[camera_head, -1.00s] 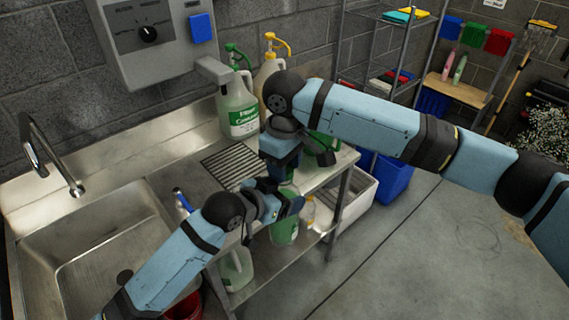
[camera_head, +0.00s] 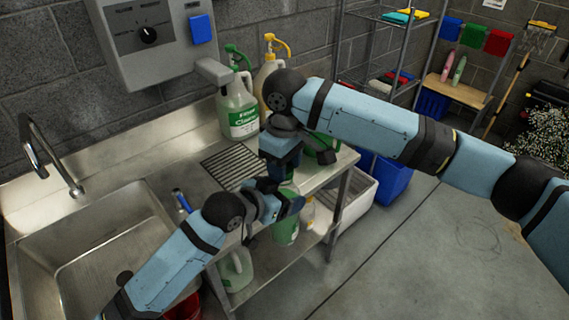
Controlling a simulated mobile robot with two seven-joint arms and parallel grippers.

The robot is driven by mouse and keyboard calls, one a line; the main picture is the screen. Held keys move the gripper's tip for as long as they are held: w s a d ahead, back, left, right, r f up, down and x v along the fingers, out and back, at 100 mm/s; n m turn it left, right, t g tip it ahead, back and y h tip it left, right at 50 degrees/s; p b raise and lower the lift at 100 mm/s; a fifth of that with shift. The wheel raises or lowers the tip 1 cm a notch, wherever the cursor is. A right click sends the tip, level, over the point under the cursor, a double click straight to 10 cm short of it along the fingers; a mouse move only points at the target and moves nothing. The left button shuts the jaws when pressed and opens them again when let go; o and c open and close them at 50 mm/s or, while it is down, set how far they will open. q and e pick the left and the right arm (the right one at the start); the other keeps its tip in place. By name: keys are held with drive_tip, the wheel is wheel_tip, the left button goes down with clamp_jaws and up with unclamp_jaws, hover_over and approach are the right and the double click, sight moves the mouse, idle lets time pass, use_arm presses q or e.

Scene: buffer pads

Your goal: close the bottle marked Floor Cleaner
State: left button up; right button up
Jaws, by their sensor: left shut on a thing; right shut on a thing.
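A clear jug (camera_head: 238,103) with a green pump and a green-white label that seems to read "Floor Cleaner" stands on the steel counter. My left gripper (camera_head: 288,203) is shut in front of the counter edge. A green bottle (camera_head: 286,232) shows just below it, and its label cannot be read. My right gripper (camera_head: 282,165) is shut directly above the left one. A bit of pale green shows between the two grippers, seemingly the same bottle's upper part. What the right gripper holds is hidden behind its jaws.
A yellow-pump jug (camera_head: 270,72) stands behind the labelled jug. Another green bottle (camera_head: 322,150) is partly behind my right arm. A sink (camera_head: 95,235) is at left. A jug (camera_head: 236,268) and a small yellowish bottle (camera_head: 308,212) are lower down. Floor at right is clear.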

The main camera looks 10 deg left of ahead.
drive_tip(key=shift+s+f, duration=0.3)
drive_tip(key=shift+f, duration=0.65)
idle(0.6)
drive_tip(key=o, duration=0.6)
drive_tip(key=shift+c, duration=0.2)
drive_tip(key=shift+r, duration=2.15)
drive_tip(key=shift+w+r, duration=0.1)
drive_tip(key=shift+w, duration=0.05)
drive_tip(key=c, duration=0.7)
drive_tip(key=shift+o, duration=0.2)
drive_tip(key=shift+f, duration=0.35)
drive_tip(key=shift+f, duration=0.6)
